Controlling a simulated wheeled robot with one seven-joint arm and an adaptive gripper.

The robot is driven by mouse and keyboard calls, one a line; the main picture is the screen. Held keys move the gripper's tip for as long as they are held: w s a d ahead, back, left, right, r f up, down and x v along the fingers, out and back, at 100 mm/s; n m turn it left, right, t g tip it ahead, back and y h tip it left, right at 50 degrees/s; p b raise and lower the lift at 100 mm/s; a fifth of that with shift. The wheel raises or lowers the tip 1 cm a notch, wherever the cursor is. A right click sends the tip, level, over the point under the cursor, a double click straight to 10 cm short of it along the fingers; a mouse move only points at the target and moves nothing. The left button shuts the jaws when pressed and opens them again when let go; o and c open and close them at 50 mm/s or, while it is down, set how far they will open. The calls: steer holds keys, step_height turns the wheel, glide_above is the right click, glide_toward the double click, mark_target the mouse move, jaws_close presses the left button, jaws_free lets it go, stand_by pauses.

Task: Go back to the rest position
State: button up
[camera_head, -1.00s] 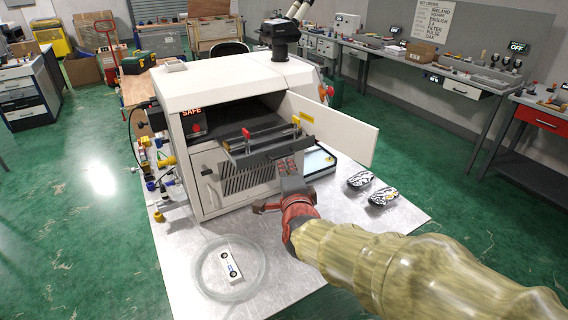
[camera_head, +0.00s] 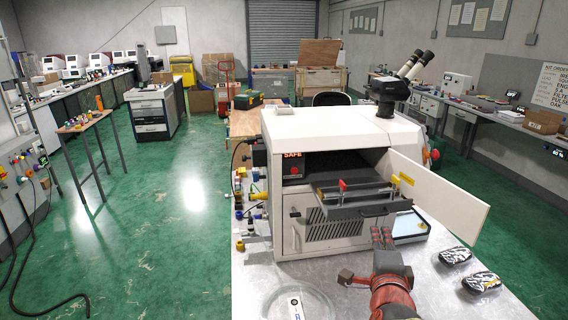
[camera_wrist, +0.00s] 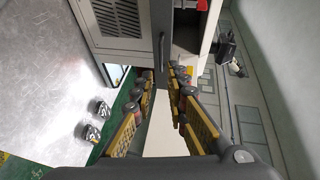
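My gripper (camera_head: 375,258) is in front of the white machine (camera_head: 340,128), low over the metal table. In the wrist view my gripper (camera_wrist: 165,85) shows two yellow-padded fingers apart with nothing between them, so it is open and empty. The machine's door (camera_head: 437,195) stands open to the right. My forearm is mostly out of the head view.
A clear round dish (camera_head: 268,305) with a white part (camera_head: 297,307) lies on the table (camera_head: 345,272) at front left. Two black-and-white patterned objects (camera_head: 455,256) (camera_head: 481,282) lie to the right. A blue-edged tray (camera_head: 410,228) sits by the machine.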

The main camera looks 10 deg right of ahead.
steer(key=s+a+f+n+g+y, duration=0.6)
steer(key=s+a+f+n, duration=0.2)
steer(key=a+f+n, duration=0.45)
steer(key=s+r+n+g, duration=0.3)
steer(key=s+r+n, duration=0.3)
steer(key=s+n, duration=0.3)
steer(key=s, duration=0.3)
steer(key=shift+s+a, duration=0.3)
steer(key=shift+a, duration=0.05)
